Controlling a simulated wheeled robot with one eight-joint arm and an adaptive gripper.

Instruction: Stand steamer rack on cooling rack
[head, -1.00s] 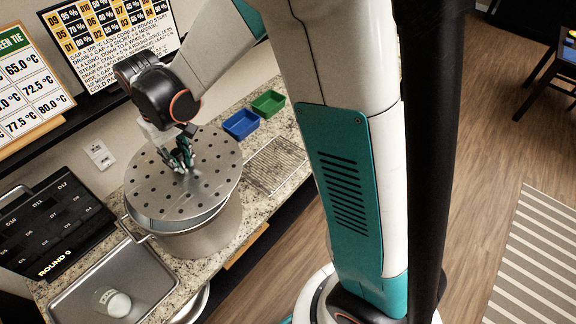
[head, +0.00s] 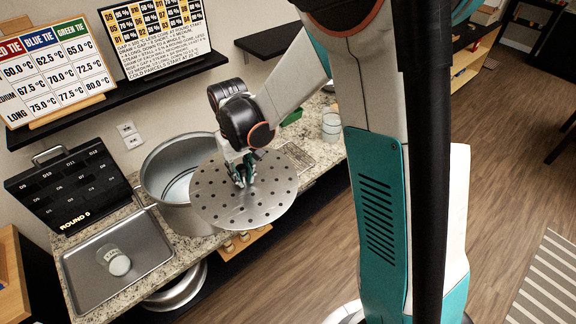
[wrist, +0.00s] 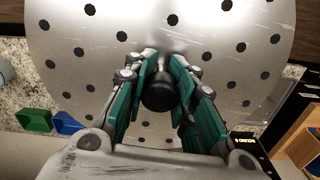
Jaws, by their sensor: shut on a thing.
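My gripper (head: 241,178) is shut on the dark knob at the middle of the steamer rack (head: 262,205), a round metal plate with many holes. The rack is held in the air, to the right of the stockpot (head: 163,190) and partly over its rim in the head view. In the wrist view the fingers (wrist: 160,95) close around the knob and the plate (wrist: 245,35) fills most of the picture. The cooling rack (head: 297,156) lies on the counter, mostly hidden behind the steamer rack and arm; only a part of its grid shows.
The stockpot stands open on the granite counter. A metal tray (head: 152,250) with a glass jar (head: 115,261) is at left. A green bin (wrist: 34,120) and a blue bin (wrist: 66,123) show in the wrist view. A glass container (head: 331,123) stands at the counter's far end.

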